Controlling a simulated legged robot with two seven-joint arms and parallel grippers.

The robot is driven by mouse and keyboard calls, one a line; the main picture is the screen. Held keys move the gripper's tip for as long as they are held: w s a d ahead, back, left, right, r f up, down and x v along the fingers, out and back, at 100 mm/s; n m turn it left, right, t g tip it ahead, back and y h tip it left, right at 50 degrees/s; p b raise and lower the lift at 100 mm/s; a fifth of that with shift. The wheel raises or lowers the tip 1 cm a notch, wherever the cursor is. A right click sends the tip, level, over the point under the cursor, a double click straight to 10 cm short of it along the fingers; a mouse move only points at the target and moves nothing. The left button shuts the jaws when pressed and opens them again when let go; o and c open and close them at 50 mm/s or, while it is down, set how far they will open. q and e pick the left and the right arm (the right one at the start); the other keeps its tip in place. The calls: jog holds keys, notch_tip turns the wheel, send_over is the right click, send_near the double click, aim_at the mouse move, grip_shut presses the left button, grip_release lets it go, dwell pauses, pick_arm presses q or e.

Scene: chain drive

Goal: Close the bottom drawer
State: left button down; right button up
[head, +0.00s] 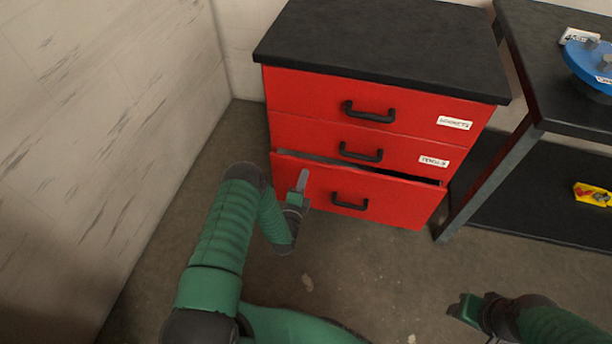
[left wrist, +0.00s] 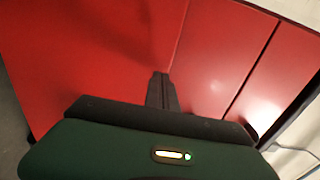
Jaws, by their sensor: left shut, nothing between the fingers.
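The red cabinet has a bottom drawer (head: 385,200) that stands partly open, with a dark gap along its top edge. Its black handle (head: 350,201) is at the middle of its front. My left gripper (head: 302,180) is shut and empty, at the left part of the bottom drawer's front; I cannot tell whether it touches. In the left wrist view the shut fingers (left wrist: 161,92) point at the red surface. My right gripper (head: 470,308) is at the lower right, away from the cabinet; its fingers are too unclear to judge.
The middle drawer (head: 310,134) and top drawer (head: 310,95) are closed under the black top (head: 385,40). A dark metal table (head: 545,75) with a blue round object (head: 590,62) stands at the right. A yellow item (head: 592,195) lies on its lower shelf. A pale wall is at the left.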

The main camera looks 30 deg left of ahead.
pick_arm(q)
jog(key=shift+w+a+f, duration=0.1)
jog(key=shift+w+a, duration=0.05)
jog(key=shift+w, duration=0.55)
jog(key=shift+w+r, duration=0.25)
jog(key=shift+w, duration=0.25)
pick_arm(e)
jog(key=shift+d+f, duration=0.2)
jog(key=shift+f, duration=0.35)
